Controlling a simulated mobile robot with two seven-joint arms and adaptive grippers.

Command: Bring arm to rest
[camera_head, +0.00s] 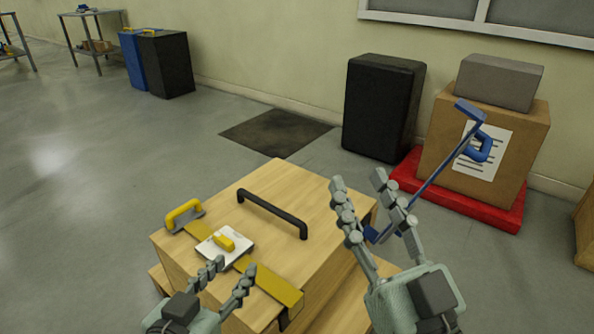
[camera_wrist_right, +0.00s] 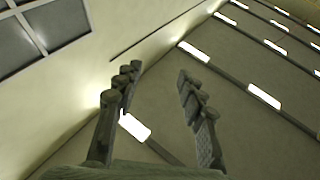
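My right gripper (camera_head: 358,178) is raised in front of the right side of the wooden block, fingers apart and pointing up. In the right wrist view its fingers (camera_wrist_right: 158,75) are spread with nothing between them, against the wall and ceiling. My left gripper (camera_head: 234,267) is low at the front of the block, its fingers apart and nothing visible between them. Its fingertips are near a white plate with a yellow handle (camera_head: 216,247) in the picture; whether they touch cannot be told. The left wrist has no view here.
A blue tool with a long rod (camera_head: 437,177) shows behind my right gripper. A carton (camera_head: 440,150) stands on a red base (camera_head: 464,205). Floor is open left.

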